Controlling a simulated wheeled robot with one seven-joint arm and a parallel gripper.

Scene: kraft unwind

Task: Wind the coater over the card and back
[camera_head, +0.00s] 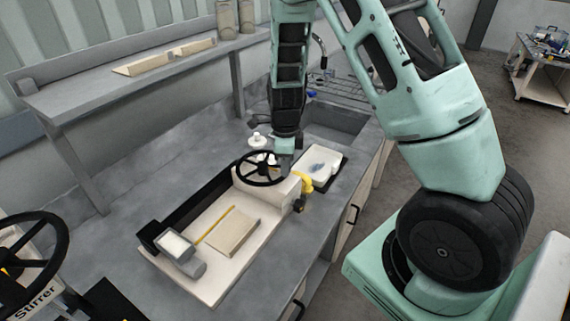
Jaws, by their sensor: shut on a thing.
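The coater (209,281) is a long pale bed on the grey bench, with a black rail along its far side. A tan card (236,234) lies flat on the bed, with a thin yellow strip (214,225) beside it. A black handwheel (259,169) sits on the pale block (264,193) at the coater's far end. My gripper (286,161) points down at the wheel's right side and is shut on the handwheel; its fingertips are small and partly hidden. A boxy unit with a pale top (175,244) stands at the near end.
A white tray (318,168) and a sink (337,123) lie beyond the coater. A yellow item (305,183) is right of the block. A second wheel (30,250), on a machine marked "Stirrer", stands at lower left. A shelf (140,72) runs along the wall.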

